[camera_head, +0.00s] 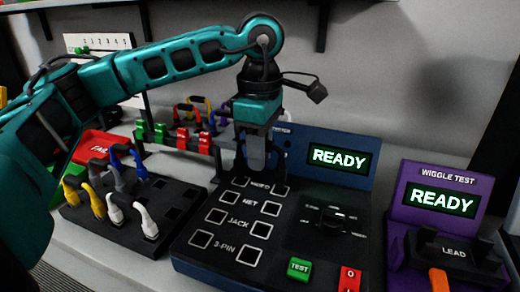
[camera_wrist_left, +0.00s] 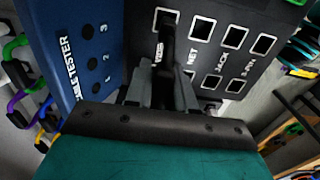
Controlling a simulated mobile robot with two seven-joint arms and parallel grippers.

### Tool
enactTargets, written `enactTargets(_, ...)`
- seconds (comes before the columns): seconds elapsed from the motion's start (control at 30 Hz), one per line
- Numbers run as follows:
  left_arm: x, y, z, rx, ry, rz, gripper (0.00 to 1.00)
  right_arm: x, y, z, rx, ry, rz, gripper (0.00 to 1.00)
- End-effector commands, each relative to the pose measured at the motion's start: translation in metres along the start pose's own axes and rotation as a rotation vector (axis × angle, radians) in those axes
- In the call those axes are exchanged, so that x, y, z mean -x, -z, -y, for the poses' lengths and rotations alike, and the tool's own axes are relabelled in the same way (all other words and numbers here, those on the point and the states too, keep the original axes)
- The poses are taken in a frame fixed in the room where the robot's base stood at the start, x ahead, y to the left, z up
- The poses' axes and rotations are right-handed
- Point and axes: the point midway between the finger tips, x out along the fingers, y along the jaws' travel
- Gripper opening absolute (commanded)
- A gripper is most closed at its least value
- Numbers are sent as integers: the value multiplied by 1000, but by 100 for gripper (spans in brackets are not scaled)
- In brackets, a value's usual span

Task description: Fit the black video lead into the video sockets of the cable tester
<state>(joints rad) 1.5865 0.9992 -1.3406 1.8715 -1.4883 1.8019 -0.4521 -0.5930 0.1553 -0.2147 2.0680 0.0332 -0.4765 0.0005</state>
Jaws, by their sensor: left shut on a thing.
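The cable tester (camera_head: 190,261) has a dark socket panel with rows marked VIDEO, NET, JACK and 3-PIN, and a blue back panel reading READY. My left gripper (camera_head: 257,168) is just above the VIDEO row at the panel's far end. In the left wrist view its grey fingers (camera_wrist_left: 163,92) are shut on the black video lead (camera_wrist_left: 167,45). One end of the lead is over the upper video socket (camera_wrist_left: 166,14); I cannot tell if it is seated. The other end and the other video socket are hidden by the gripper in that view. My right gripper is not in view.
A black holder (camera_head: 120,232) with yellow, white, blue and grey leads stands left of the tester. A rack (camera_head: 178,142) with green and red clips is behind it. The purple wiggle tester (camera_head: 439,190) stands at the right. A red tray (camera_head: 104,144) lies far left.

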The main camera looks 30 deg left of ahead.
Motion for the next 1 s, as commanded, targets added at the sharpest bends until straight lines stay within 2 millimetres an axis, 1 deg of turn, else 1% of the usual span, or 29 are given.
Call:
enactTargets(0.27, 0, 0, 0, 0, -1, 1, 0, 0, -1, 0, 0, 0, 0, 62)
enactTargets(0.67, -9, 0, 0, 0, -2, 1, 0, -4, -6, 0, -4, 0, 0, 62)
enactTargets(1.0, -8, 0, 0, 0, -2, 1, 0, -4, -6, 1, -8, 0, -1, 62)
